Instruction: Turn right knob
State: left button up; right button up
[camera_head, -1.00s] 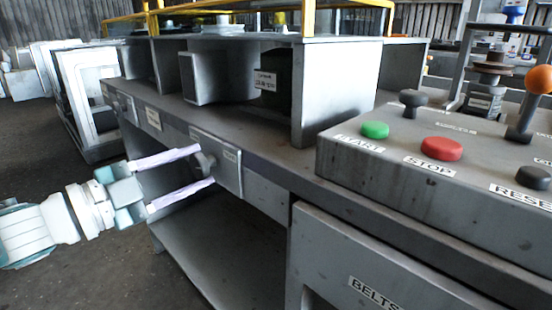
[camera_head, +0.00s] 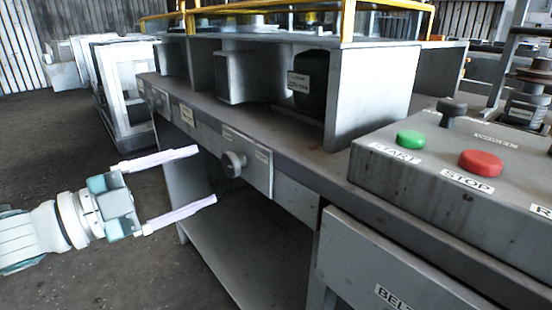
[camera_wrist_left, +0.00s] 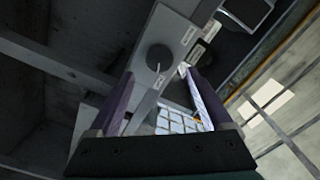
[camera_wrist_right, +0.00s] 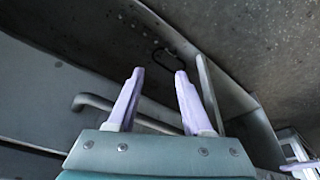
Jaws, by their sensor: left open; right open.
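The right knob (camera_head: 233,164) is a round grey knob on the front panel of the long grey bench. My left gripper (camera_head: 206,175) is open, its two pale fingers pointing at the knob from the left. The fingertips stop short of the knob, one above and one below its level, with nothing between them. In the left wrist view the knob (camera_wrist_left: 159,58) shows as a dark disc with a light line, beyond the open fingers (camera_wrist_left: 158,72). My right gripper (camera_wrist_right: 160,72) is open and empty, seen only in the right wrist view.
A control box with a green START button (camera_head: 410,139) and red STOP button (camera_head: 480,163) sits on the bench at the right. A grey drawer front (camera_head: 385,275) is below it. A handle-like bar (camera_wrist_right: 120,112) lies beyond my right fingers. Open floor is at left.

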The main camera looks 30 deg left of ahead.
pick_arm(q)
jog(key=v, duration=0.4)
jog(key=shift+s+a, duration=0.15)
jog(key=shift+s, duration=0.1)
